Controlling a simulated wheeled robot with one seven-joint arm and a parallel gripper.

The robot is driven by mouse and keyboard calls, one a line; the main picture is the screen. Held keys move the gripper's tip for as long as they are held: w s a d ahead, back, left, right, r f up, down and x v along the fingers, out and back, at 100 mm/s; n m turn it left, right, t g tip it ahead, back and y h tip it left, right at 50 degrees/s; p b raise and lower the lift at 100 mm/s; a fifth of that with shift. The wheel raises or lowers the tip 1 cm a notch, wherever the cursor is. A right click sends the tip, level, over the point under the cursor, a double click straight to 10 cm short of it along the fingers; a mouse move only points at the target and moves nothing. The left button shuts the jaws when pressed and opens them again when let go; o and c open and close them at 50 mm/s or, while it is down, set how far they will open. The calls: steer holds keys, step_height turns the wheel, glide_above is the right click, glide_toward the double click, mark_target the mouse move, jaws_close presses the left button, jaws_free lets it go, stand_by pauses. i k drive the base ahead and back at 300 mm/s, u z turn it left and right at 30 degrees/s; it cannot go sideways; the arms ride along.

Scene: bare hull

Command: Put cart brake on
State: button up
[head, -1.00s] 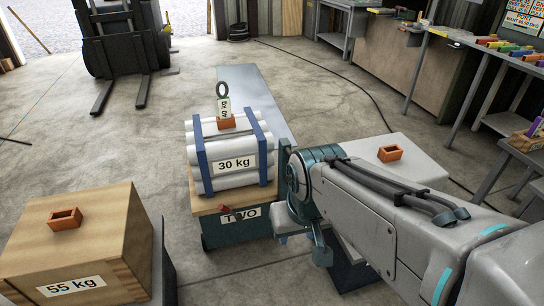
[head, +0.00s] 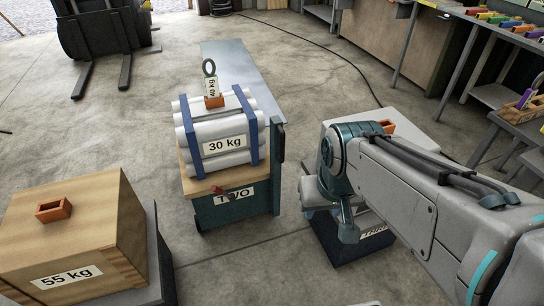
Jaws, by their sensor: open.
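The cart marked TWO (head: 237,217) stands in the middle, with a wooden top edge and a dark green body. A small lever with a red end (head: 219,190), possibly its brake, sits on its front face above the label. The cart carries a bundle of white cylinders marked 30 kg (head: 222,146) between blue straps. My arm reaches in from the right and its teal wrist ends right of this cart, apart from the lever. My gripper's fingers do not show clearly; the wrist hides them.
A wooden crate marked 55 kg (head: 72,240) stands at left. Another cart (head: 345,246) with a pale load is partly hidden under my arm. A forklift (head: 97,38) stands at the back left. A bench (head: 478,62) lines the right. Floor between the crate and cart TWO is clear.

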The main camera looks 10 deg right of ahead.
mark_target(231, 196)
steer(key=k, duration=0.55)
steer(key=u, duration=0.55)
steer(key=i, duration=1.7)
steer(key=z, duration=0.65)
